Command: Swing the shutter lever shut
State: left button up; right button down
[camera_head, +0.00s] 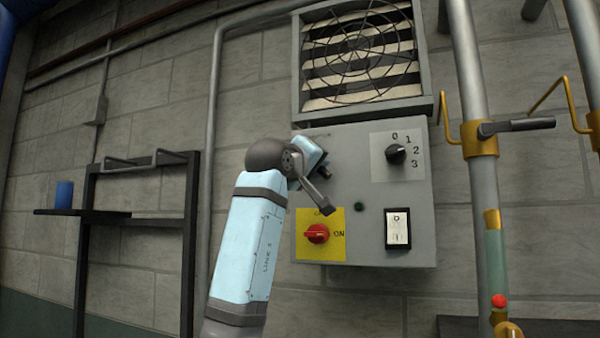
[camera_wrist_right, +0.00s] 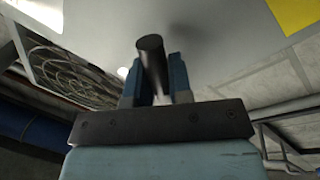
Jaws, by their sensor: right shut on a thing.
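A dark round lever handle (camera_wrist_right: 152,62) sits between the blue fingers of my right gripper (camera_wrist_right: 155,85) in the right wrist view. The fingers are shut on it. In the head view my right gripper (camera_head: 318,160) is at the upper left of the grey control panel (camera_head: 350,145), and a short dark part of the handle (camera_head: 323,171) shows beside it. The rest of the lever is hidden by my gripper and wrist. The slatted shutter (camera_head: 360,50) behind a round wire grille is above the panel. My left gripper is not in view.
The panel carries a red knob (camera_head: 317,233) on a yellow plate, a black dial (camera_head: 396,154) and a white rocker switch (camera_head: 397,228). Pipes (camera_head: 470,70) with yellow clamps stand to the right. A dark shelf frame (camera_head: 135,215) with a blue cup (camera_head: 64,194) is left.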

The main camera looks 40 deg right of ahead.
jog(key=n, duration=0.1)
jog(key=r+n, duration=0.1)
jog(key=n, duration=0.1)
jog(key=shift+s+d+r+t, duration=0.1)
jog(key=shift+s+d+t, duration=0.05)
jog(key=shift+s+t, duration=0.25)
jog(key=n, duration=0.2)
jog(key=r+n+t+p, duration=0.1)
jog(key=n, duration=0.1)
jog(key=shift+s+d, duration=0.1)
jog(key=shift+s, duration=0.05)
jog(key=shift+r+n+t+p, duration=0.15)
jog(key=shift+r+n+t, duration=0.1)
jog(key=shift+n, duration=0.5)
jog(key=shift+r+n+t+p, duration=0.15)
jog(key=shift+r+n, duration=0.05)
jog(key=shift+n, duration=0.85)
jog(key=c, duration=1.1)
grip_release()
jog(key=shift+o, duration=0.2)
jog(key=shift+f, duration=0.1)
